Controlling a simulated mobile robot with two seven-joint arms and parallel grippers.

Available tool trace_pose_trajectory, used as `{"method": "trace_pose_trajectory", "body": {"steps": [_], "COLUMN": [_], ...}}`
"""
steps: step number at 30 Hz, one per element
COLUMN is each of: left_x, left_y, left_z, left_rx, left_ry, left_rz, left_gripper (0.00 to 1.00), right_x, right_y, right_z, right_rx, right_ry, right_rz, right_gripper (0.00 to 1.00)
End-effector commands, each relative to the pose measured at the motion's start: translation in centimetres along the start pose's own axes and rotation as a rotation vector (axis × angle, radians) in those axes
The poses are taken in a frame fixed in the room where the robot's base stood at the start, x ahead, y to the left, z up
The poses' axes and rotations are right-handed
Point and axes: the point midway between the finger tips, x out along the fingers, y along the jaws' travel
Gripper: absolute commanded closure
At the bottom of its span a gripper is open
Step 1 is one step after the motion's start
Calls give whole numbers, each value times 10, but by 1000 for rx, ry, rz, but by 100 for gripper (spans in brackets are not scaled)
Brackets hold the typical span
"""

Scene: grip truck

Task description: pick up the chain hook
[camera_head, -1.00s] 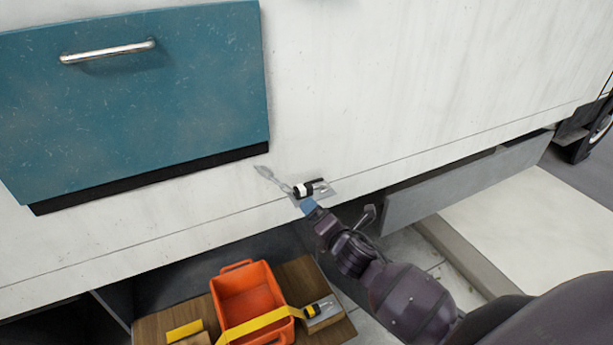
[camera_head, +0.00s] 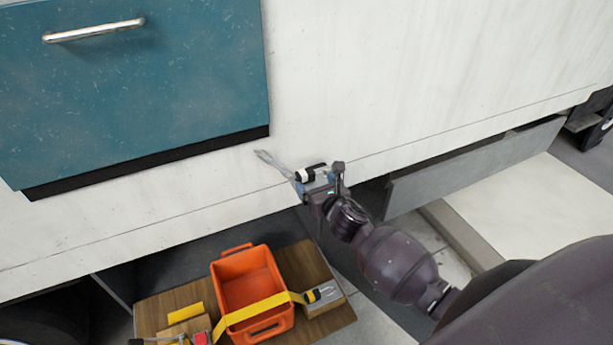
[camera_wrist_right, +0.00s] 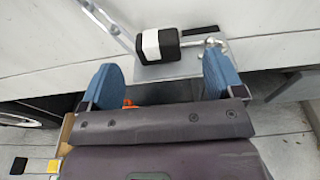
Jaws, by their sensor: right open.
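What appears to be the chain hook is a black grip with a white band (camera_head: 305,175), with a bent metal hook end on its right. It lies at a small metal plate on the white truck side. A pale metal strand runs from it to the upper left. In the right wrist view, the grip (camera_wrist_right: 162,45) lies ahead of my right gripper (camera_wrist_right: 164,78). The gripper's two blue fingers are spread wide and empty, one on each side, with the plate (camera_wrist_right: 165,70) between and beyond them. In the head view, my right gripper (camera_head: 318,187) partly covers the plate. My left gripper is not seen.
Below is a wooden board (camera_head: 300,262) bearing an orange bin (camera_head: 247,287) with a yellow strap. A similar black-and-yellow grip (camera_head: 312,296) sits on a plate there. A teal panel (camera_head: 140,100) is at upper left. A grey ledge (camera_head: 470,165) extends right.

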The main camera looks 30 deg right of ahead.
Motion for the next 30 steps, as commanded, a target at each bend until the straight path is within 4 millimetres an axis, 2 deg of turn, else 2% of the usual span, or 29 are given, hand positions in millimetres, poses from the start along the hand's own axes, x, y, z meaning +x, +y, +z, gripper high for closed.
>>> {"method": "trace_pose_trajectory", "body": {"steps": [8,18,23,30], "left_x": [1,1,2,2], "left_y": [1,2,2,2], "left_z": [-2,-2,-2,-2], "left_rx": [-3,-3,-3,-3], "left_ry": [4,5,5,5], "left_rz": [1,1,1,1], "left_gripper": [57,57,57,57], "right_x": [18,58,66,66], "right_y": [1,5,5,4], "right_z": [0,1,0,0], "right_rx": [4,4,4,3], "right_ry": [0,0,0,1], "right_rz": [0,-1,0,0], "right_gripper": [13,13,13,14]}}
